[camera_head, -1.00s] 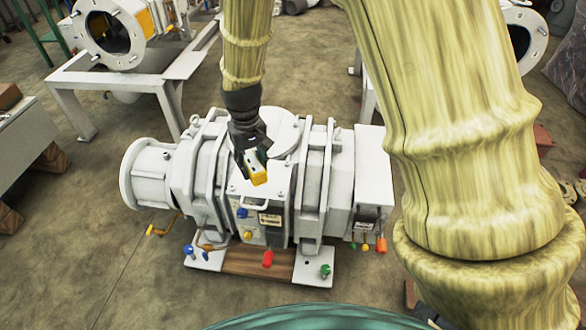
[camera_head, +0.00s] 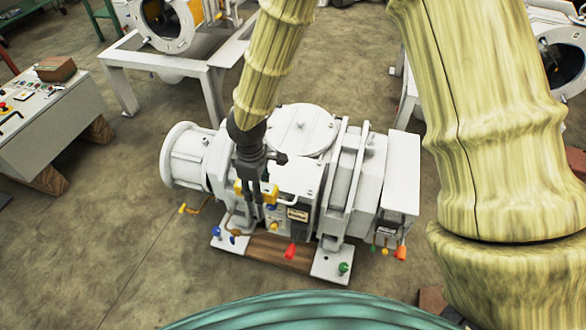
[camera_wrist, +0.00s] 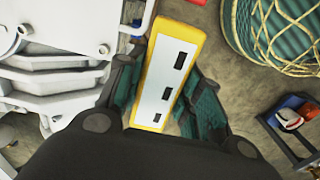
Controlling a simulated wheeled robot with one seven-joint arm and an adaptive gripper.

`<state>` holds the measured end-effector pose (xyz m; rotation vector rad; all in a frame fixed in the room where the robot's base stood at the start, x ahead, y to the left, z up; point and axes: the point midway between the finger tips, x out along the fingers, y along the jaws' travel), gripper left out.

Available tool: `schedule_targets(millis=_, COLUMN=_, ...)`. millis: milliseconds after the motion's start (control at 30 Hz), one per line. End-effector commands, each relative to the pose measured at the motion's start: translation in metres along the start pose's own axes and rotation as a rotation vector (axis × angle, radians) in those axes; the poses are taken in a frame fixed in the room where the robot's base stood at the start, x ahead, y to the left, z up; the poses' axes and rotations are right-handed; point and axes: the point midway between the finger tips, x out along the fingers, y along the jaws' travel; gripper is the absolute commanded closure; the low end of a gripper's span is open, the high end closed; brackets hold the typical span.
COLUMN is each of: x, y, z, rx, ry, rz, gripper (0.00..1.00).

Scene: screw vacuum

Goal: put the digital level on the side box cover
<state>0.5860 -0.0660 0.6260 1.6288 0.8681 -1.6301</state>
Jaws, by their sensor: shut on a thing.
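My gripper (camera_head: 256,190) points down over the front left part of the white screw vacuum pump (camera_head: 345,190). It is shut on the digital level (camera_wrist: 168,75), a yellow bar with a white face and dark windows. In the wrist view the level lies between my two fingers, tilted, its far end reaching past them. In the head view the fingers hide most of the level; a yellow patch shows beside them. The side box (camera_head: 398,180) at the pump's right end has a flat white top, which seems to be its cover. It is bare and apart from my gripper.
A round lid (camera_head: 302,128) and raised ribs (camera_head: 345,165) lie between my gripper and the side box. Coloured handles, such as a red one (camera_head: 290,251), stick out in front. A bench with controls (camera_head: 45,120) stands left.

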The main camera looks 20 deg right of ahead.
Motion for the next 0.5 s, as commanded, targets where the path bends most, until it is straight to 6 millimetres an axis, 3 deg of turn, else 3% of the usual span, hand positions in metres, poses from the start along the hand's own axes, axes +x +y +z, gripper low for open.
schedule_targets(millis=500, x=0.008, y=0.078, z=0.032, rx=0.006, ry=0.003, rz=-0.001, gripper=0.95)
